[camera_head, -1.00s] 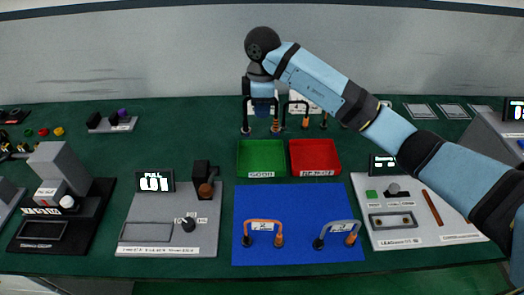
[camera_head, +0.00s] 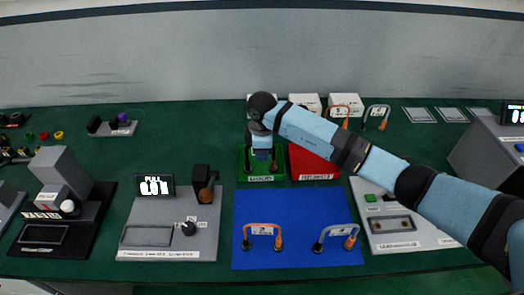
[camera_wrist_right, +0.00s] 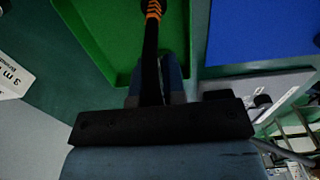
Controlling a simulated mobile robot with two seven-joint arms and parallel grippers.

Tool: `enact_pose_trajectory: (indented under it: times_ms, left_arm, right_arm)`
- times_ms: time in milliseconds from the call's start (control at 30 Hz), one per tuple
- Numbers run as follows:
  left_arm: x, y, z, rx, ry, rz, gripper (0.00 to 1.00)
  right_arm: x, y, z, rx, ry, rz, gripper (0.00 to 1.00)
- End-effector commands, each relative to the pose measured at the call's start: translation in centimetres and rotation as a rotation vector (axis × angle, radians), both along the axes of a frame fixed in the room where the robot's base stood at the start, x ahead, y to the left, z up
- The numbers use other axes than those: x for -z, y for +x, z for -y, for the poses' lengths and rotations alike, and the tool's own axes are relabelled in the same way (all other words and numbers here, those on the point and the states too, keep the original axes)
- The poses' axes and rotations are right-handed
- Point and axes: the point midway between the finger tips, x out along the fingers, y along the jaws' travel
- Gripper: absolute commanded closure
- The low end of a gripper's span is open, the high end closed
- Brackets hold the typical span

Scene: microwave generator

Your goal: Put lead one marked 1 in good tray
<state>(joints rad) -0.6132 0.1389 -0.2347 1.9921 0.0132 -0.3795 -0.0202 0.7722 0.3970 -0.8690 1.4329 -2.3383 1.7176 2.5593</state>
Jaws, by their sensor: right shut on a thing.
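The green tray labelled GOOD (camera_head: 241,165) is at mid-table, partly hidden by my right gripper. My right gripper (camera_head: 262,158) is over this tray, shut on a black lead (camera_wrist_right: 150,50) with orange bands at its end. In the right wrist view the lead hangs over the green tray floor (camera_wrist_right: 105,25); I cannot tell whether it touches. The held lead's number is not readable. An orange lead (camera_head: 262,230) and a grey lead (camera_head: 337,231) with number tags stand on the blue mat (camera_head: 290,205). My left gripper is not in view.
A red tray (camera_head: 318,165) adjoins the green one on the right, partly under my arm. White boxes (camera_head: 345,100) and tagged leads (camera_head: 377,113) stand behind. A test station (camera_head: 165,225) is left of the mat, another panel (camera_head: 400,238) right.

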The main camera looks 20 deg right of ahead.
Motion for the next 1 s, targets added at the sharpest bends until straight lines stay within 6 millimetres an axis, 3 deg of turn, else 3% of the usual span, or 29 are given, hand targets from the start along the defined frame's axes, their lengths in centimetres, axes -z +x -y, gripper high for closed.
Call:
enact_pose_trajectory:
  times_ms: [233,300,367,733,1000]
  left_arm:
    - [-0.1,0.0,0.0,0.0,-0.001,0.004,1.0]
    - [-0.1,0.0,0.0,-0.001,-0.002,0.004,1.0]
    - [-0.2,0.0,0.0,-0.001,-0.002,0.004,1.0]
    - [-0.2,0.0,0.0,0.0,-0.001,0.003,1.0]
    - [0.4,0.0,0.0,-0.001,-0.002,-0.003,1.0]
  right_arm:
    - [0.3,0.0,0.0,0.001,0.0,0.0,1.0]
    - [0.3,0.0,0.0,0.001,0.0,0.0,0.78]
    - [0.3,0.0,0.0,0.001,-0.001,0.0,0.64]
    - [-0.4,0.1,0.0,0.0,0.0,0.002,0.64]
    - [-5.4,0.1,0.1,0.0,-0.001,0.006,0.64]
